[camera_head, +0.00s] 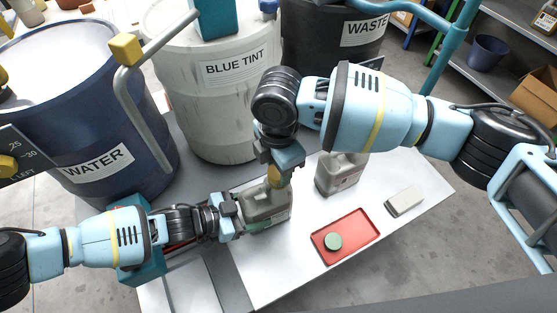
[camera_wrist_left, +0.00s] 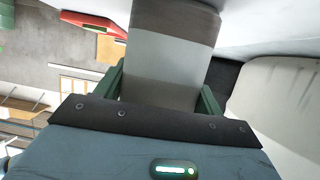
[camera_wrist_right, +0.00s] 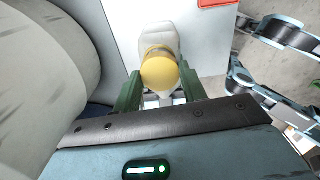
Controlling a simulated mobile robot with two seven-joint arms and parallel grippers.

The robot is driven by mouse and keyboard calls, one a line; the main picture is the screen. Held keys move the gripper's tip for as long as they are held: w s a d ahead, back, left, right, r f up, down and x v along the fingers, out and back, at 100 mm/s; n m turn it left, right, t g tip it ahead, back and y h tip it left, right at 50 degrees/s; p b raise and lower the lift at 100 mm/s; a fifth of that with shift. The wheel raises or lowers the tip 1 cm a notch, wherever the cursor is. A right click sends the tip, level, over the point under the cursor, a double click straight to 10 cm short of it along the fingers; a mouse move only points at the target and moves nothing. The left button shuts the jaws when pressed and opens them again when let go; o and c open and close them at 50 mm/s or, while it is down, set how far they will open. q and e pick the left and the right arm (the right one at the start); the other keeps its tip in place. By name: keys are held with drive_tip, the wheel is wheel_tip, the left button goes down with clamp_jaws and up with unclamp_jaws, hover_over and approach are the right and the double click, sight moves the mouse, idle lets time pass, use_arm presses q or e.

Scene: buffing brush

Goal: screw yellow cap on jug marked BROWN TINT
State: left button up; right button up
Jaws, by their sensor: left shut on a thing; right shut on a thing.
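A grey-beige jug (camera_head: 262,210) stands at the white table's left part; its label cannot be read here. My left gripper (camera_head: 236,217) is shut on this jug from the left; the left wrist view shows the jug body (camera_wrist_left: 170,55) between the green fingers. My right gripper (camera_head: 275,166) points down over the jug, shut on the yellow cap (camera_head: 273,178). In the right wrist view the yellow cap (camera_wrist_right: 160,74) sits between the fingers, in line with the jug (camera_wrist_right: 159,38). The cap hides the jug's mouth, so I cannot tell whether it is seated on the neck.
A second similar jug (camera_head: 339,174) stands to the right. A red tray (camera_head: 360,228) holds a green cap (camera_head: 333,241). A pale block (camera_head: 405,201) lies right of it. WATER (camera_head: 100,115), BLUE TINT (camera_head: 205,105) and WASTE (camera_head: 330,45) drums stand behind. The table's front right is clear.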

drive_tip(key=shift+f, duration=0.7)
idle(0.6)
